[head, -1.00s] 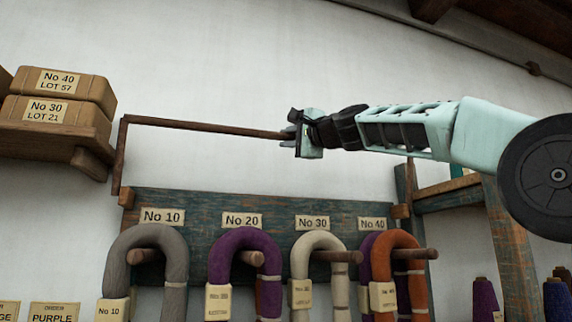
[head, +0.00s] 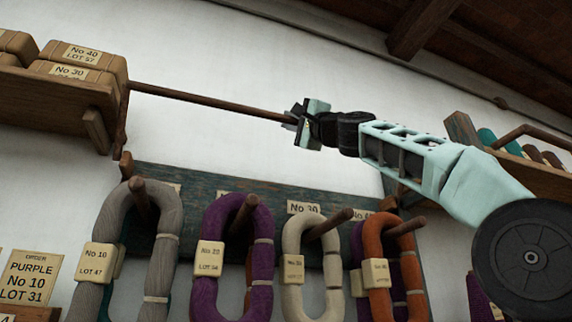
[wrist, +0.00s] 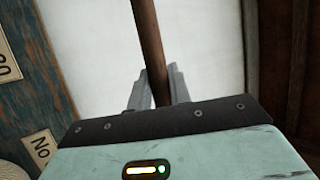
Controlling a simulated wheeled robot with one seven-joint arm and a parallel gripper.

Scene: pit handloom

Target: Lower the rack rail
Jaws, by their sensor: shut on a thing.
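The rack rail (head: 200,98) is a thin dark brown bar above the teal peg board, joined at its left end to an upright side arm (head: 122,128). My gripper (head: 290,120) is shut on the rail towards its right end, with the rail well above the pegs. In the wrist view the rail (wrist: 150,50) runs up from between the two grey fingers (wrist: 154,92). The rail's far right end is hidden behind my gripper and arm.
Below, yarn hanks in grey (head: 166,250), purple (head: 262,275), cream (head: 292,245) and orange (head: 372,240) hang on pegs of the teal board (head: 190,188). A shelf with boxes (head: 90,65) stands at left. Another shelf (head: 462,130) is at right.

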